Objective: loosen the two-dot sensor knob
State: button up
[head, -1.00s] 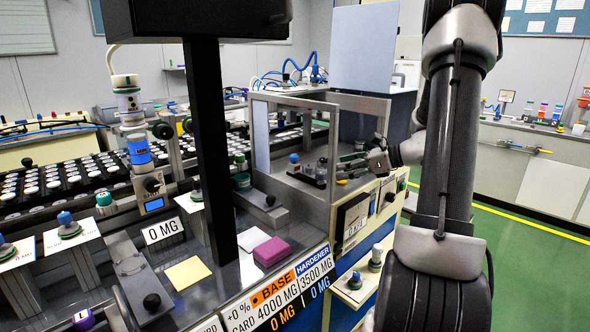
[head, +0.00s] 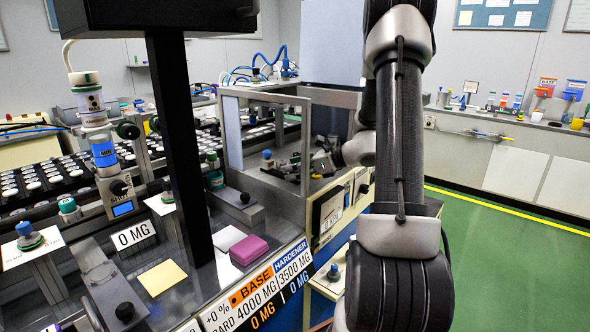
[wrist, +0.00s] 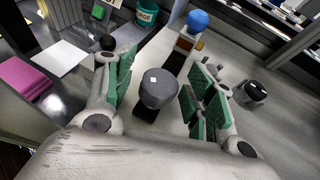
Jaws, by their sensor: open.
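My gripper (wrist: 160,82) is open, its green-padded fingers apart in the wrist view. A dark grey round knob (wrist: 158,88) with one pale mark on top lies between the fingers, with gaps visible on both sides. Another dark knob (wrist: 255,91) with a small white mark stands outside the right finger. I cannot make out two dots on either knob, so I cannot tell which is the two-dot sensor knob. In the head view my gripper (head: 321,166) is small and dark inside the framed enclosure (head: 232,150), and the knobs near it are unclear.
A blue-topped knob (wrist: 197,20) stands beyond the fingers; it also shows in the head view (head: 267,154). The enclosure's posts and walls stand close around my gripper. A magenta block (head: 249,250) and yellow pad (head: 162,278) lie on the front bench. Green floor lies open at right.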

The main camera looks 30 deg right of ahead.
jog(key=c, duration=1)
jog(key=n+g+y, duration=0.2)
jog(key=shift+w+n, duration=0.15)
jog(key=shift+n, duration=0.15)
jog(key=shift+n+g+y, duration=0.7)
jog(key=shift+n+g, duration=0.4)
jog(key=shift+g, duration=0.2)
jog(key=o, duration=1)
jog(key=v, duration=1.2)
jog(key=shift+f, duration=0.1)
